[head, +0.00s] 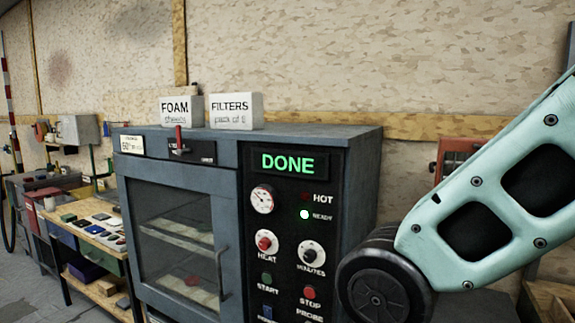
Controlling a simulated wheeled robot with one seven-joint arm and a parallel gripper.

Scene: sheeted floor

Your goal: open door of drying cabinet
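The drying cabinet (345,140) is a dark blue-grey box standing against the wall. Its door (150,182), with a dark window, appears shut. Shelves with items on them show through the glass. A vertical bar handle (220,272) is on the door's right side. A small red lever (178,138) sits on the panel above the door. The control panel's green display (287,163) reads DONE, and a light by READY (304,214) is lit. My pale green arm crosses the right side, in front of the cabinet's right edge. My gripper is out of view.
Two white boxes labelled FOAM (182,110) and FILTERS (236,110) stand on top of the cabinet. A workbench (85,232) with small items is to the left. An orange-framed object (455,152) is partly behind my arm. Some grey floor (30,290) shows at lower left.

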